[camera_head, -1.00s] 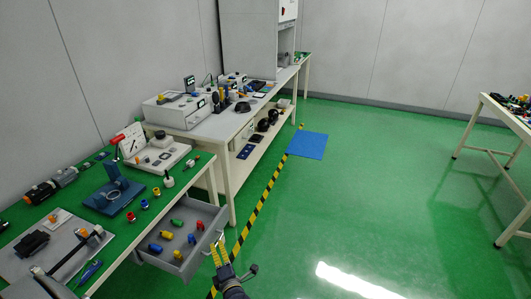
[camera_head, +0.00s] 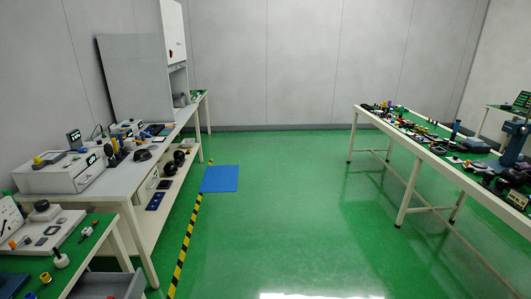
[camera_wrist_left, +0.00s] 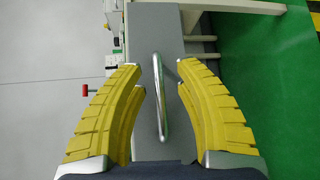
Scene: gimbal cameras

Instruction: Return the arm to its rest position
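My left gripper (camera_wrist_left: 159,67) shows only in the left wrist view. Its two yellow ridged fingers are spread apart and open. A metal bar handle (camera_wrist_left: 161,112) on a grey drawer front (camera_wrist_left: 153,30) lies between the fingers, with gaps visible on both sides. In the head view a corner of the grey drawer (camera_head: 108,284) shows at the lower left, standing out from the green-topped bench (camera_head: 30,264). Neither gripper is in the head view, and my right gripper is in no frame.
A long white bench (camera_head: 112,185) with instruments runs along the left wall. A cluttered table (camera_head: 432,147) stands at the right. A blue mat (camera_head: 220,179) and a yellow-black striped line (camera_head: 187,243) lie on the floor. The green floor (camera_head: 305,220) between the benches is clear.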

